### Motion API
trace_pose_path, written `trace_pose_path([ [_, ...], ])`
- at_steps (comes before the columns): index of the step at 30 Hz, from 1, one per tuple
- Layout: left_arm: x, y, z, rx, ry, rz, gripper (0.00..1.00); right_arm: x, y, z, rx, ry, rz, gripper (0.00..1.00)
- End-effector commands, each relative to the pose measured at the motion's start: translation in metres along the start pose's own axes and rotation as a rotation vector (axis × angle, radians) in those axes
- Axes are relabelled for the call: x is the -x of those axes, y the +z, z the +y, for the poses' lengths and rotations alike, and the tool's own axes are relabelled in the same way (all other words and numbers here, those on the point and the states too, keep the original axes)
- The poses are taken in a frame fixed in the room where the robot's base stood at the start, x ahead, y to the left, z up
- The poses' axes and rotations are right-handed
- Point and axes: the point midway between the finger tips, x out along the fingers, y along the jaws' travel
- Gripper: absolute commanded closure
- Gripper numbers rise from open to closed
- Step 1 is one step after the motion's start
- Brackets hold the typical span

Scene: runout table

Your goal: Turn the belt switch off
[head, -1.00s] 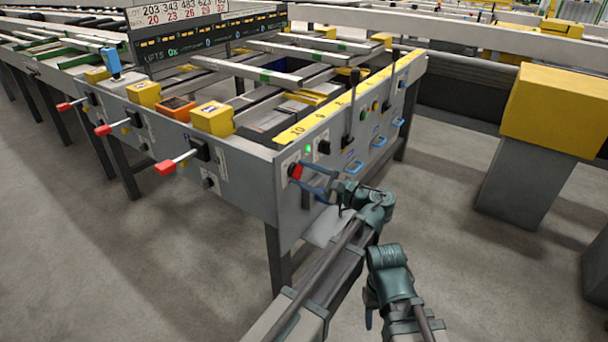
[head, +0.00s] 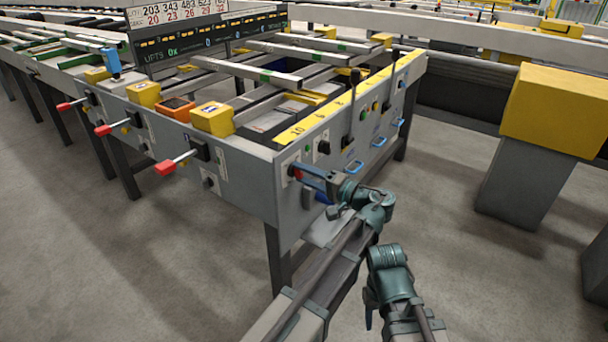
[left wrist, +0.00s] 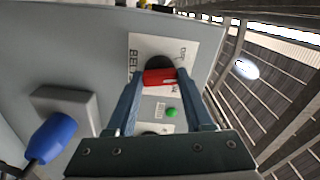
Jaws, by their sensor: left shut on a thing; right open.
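The belt switch is a red knob on a black base, on the grey end panel; in the left wrist view the knob (left wrist: 159,76) sits between my fingertips, over a white label plate with partly hidden lettering. A green lamp (left wrist: 171,112) shows beside it. In the head view my left gripper (head: 300,171) reaches the panel from the right and is shut on the knob, mostly covering it. My right gripper (head: 370,312) hangs low near the bottom, away from the panel; it is open, its fingers mostly hidden.
A blue handle (left wrist: 48,138) stands out from the panel near the left gripper. Black levers (head: 352,100) and blue pull handles (head: 354,167) line the panel further right. Red-tipped levers (head: 172,164) project from the left side. Floor in front is clear.

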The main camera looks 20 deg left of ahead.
Motion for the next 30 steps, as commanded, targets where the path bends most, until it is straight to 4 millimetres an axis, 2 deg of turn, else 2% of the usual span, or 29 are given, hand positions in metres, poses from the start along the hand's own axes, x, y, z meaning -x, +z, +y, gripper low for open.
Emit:
trace_pose_path([
  [15,0.0005,0.0011,0.0008,0.417,0.003,-0.002,1.0,-0.0003,0.0,0.0,0.0,0.0,0.0,0.5],
  [30,0.0006,0.0013,0.001,0.569,0.003,-0.003,1.0,-0.0004,0.0,0.0,0.0,0.0,0.0,0.5],
])
